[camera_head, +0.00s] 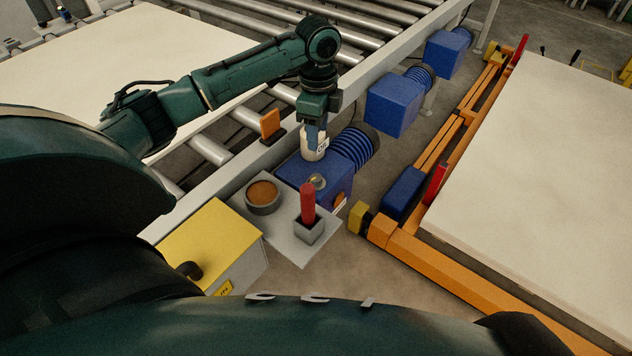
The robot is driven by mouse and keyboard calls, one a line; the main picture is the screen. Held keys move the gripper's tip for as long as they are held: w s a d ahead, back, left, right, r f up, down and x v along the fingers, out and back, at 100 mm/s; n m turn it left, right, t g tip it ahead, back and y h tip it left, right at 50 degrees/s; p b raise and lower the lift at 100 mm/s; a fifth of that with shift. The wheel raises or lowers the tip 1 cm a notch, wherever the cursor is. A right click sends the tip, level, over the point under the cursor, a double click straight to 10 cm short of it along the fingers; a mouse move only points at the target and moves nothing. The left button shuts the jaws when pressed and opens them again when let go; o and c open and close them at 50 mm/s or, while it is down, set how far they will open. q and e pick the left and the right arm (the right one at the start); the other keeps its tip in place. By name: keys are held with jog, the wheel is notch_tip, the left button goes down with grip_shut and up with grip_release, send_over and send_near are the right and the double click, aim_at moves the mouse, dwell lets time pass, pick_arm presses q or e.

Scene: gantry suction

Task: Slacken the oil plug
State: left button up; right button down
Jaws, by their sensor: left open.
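The oil plug (317,181) looks like a small silvery metal fitting on top of the nearest blue gear housing (297,176), beside the roller conveyor. My left gripper (314,154) points down just above and behind the plug, with a small gap showing between them in the picture. A pale, cream-coloured part with dark marks shows at its lower end; the fingers are too small to make out clearly. It holds nothing that I can make out. My right gripper is not in view.
A grey plate in front of the housing carries a round pan (262,196) with brown contents and a grey holder (309,231) with a red-handled tool (308,203). A yellow-topped box (209,243) stands left. An orange frame (415,245) with a pale panel lies right.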

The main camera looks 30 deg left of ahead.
aim_at(316, 177)
pick_arm(q)
jog(key=f+m, duration=0.1)
jog(key=f, duration=0.3)
jog(key=f+m+b, duration=0.1)
jog(key=f+m, duration=0.1)
jog(key=f, duration=0.2)
jog(key=f+m+b, duration=0.1)
jog(key=f+m, duration=0.1)
jog(key=f, duration=0.2)
jog(key=shift+s, duration=0.3)
jog(key=shift+f, duration=0.75)
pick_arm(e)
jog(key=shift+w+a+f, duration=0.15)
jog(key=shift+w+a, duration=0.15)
